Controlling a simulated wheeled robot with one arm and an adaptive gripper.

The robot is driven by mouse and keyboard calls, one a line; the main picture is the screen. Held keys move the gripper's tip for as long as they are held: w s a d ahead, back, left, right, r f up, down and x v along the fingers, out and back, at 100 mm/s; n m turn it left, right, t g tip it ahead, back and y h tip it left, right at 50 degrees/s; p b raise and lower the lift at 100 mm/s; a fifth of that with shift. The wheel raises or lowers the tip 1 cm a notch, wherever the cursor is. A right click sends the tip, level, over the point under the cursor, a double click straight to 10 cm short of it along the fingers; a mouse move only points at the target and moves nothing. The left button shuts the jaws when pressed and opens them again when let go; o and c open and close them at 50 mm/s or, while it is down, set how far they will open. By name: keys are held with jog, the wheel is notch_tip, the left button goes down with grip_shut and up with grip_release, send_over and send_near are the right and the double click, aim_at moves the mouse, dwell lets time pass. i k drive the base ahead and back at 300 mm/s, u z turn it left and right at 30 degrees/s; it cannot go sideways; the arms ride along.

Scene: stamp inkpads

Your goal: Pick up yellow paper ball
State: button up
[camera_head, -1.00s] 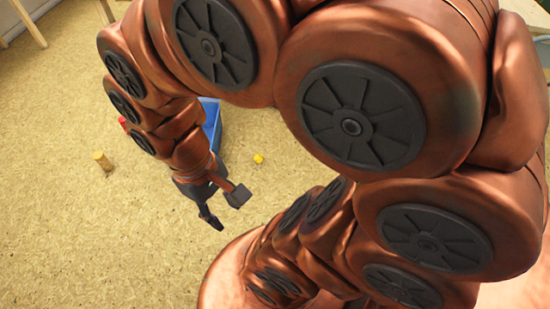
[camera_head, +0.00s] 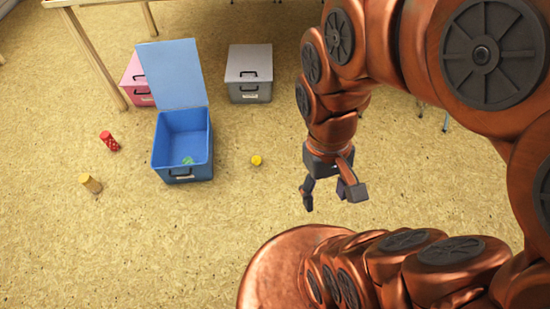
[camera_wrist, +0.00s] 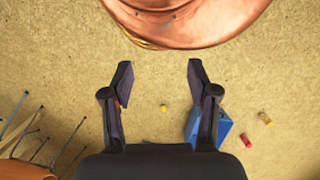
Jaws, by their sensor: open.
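The small yellow paper ball (camera_head: 257,160) lies on the floor just right of the open blue box in the head view. It also shows in the wrist view (camera_wrist: 163,108), between the two fingers and well below them. My gripper (camera_head: 326,195) hangs above the floor, to the right of the ball in the head view, apart from it. In the wrist view my gripper (camera_wrist: 160,75) has its fingers spread wide with nothing between them.
The blue box (camera_head: 182,176) has its lid up and a green item inside. A red cylinder (camera_head: 109,141) and a tan cylinder (camera_head: 91,184) are on the floor to its left. A grey box (camera_head: 249,92) and a pink box (camera_head: 134,88) stand behind. Floor around the ball is clear.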

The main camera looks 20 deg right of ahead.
aim_at(256, 160)
jog(key=z, duration=0.05)
jog(key=i, duration=0.5)
jog(key=u, duration=0.8)
